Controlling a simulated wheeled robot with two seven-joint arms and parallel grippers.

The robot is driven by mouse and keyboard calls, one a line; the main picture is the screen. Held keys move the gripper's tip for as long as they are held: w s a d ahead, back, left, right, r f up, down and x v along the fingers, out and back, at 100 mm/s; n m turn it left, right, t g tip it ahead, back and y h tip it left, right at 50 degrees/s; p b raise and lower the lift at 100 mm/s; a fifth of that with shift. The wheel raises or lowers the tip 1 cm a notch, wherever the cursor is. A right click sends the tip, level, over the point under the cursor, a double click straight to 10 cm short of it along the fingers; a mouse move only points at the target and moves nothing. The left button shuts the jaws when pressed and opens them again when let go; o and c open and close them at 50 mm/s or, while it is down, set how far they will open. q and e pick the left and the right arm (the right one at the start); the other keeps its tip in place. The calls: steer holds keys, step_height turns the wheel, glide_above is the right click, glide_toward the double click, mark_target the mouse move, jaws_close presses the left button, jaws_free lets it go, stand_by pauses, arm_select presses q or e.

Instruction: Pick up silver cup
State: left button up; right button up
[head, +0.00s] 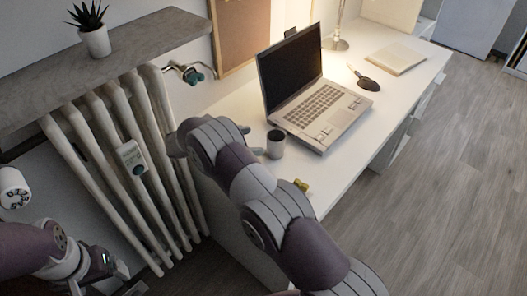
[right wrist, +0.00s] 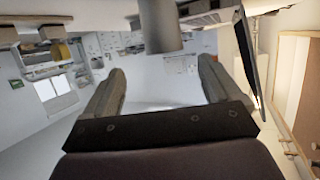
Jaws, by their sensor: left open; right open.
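The silver cup (head: 275,144) stands upright on the white desk, left of the laptop. My right gripper (head: 252,140) is open just left of the cup, its fingers pointing towards it. In the right wrist view the cup (right wrist: 160,27) shows at the top, between the lines of the two open fingers (right wrist: 160,78) and beyond their tips. Nothing is between the fingers. Part of the right hand is hidden behind its own arm in the head view. My left gripper (head: 105,278) is open and empty at the lower left, low in front of the radiator.
An open laptop (head: 322,108) stands close to the right of the cup. A dark brush-like object (head: 363,80) and a notebook (head: 396,58) lie further back on the desk (head: 412,92). A radiator (head: 120,165) and a shelf with a potted plant (head: 95,38) are at the left.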

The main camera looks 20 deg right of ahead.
mark_target(283, 136)
steer(key=x, duration=0.4)
steer(key=p+x, duration=0.1)
steer(key=x, duration=0.7)
steer(key=shift+w+d+r, duration=0.15)
steer(key=shift+w+r, duration=0.1)
steer(key=shift+r, duration=0.1)
steer(key=c, duration=1.1)
